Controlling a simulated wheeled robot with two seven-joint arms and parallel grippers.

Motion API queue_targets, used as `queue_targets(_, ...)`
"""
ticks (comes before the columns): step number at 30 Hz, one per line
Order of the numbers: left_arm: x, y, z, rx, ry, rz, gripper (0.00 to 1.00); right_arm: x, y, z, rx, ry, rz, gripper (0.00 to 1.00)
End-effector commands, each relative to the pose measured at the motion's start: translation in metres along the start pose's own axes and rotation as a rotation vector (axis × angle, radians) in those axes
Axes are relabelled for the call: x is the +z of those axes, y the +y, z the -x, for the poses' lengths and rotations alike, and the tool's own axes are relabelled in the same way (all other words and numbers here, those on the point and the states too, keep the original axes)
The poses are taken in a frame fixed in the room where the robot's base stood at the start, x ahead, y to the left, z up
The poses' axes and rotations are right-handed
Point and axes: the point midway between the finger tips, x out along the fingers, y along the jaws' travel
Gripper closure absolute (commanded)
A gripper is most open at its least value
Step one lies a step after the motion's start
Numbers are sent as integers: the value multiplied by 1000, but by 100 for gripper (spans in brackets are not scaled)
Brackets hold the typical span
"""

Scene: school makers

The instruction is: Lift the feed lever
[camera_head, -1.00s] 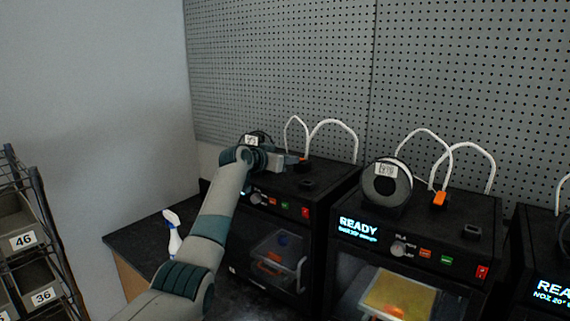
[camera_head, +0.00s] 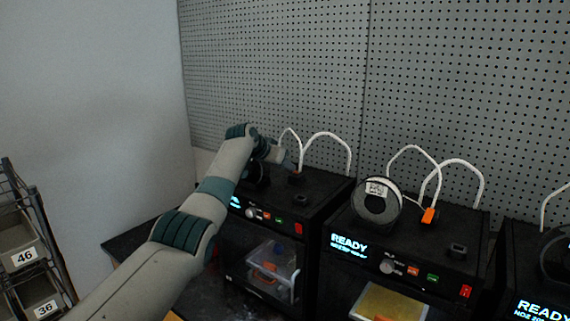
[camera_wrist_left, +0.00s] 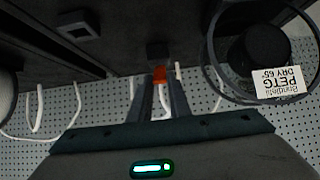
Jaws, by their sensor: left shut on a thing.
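The orange feed lever (camera_wrist_left: 160,74) is on top of the left printer (camera_head: 318,192), by the white tubes. In the left wrist view it sits between the fingertips of my left gripper (camera_wrist_left: 158,82), which is shut on it. In the head view my left gripper (camera_head: 286,160) is over the back of the left printer's top, and the lever is mostly hidden there. The second printer (camera_head: 400,235) has its own orange lever (camera_head: 429,215). My right gripper is not in view.
A filament spool with a PETG label (camera_wrist_left: 278,80) is close beside my left gripper in the wrist view. White tubes (camera_head: 328,136) arch behind the lever, in front of the pegboard (camera_head: 270,60). A bin rack (camera_head: 25,245) stands at the left.

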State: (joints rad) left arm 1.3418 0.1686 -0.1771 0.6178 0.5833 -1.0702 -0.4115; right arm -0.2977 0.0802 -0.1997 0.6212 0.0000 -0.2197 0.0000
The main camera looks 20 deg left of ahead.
Motion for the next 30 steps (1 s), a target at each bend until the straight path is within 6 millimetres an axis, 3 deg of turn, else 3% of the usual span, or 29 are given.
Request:
queue_targets(8,-2,0,1,-1,3,-1,100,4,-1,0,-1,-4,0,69)
queue_targets(9,-2,0,1,-1,3,-1,74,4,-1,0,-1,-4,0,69)
queue_targets(11,-1,0,1,-1,3,-1,64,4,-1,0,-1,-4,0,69)
queue_targets(30,0,-1,10,-1,5,-2,64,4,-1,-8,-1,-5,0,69)
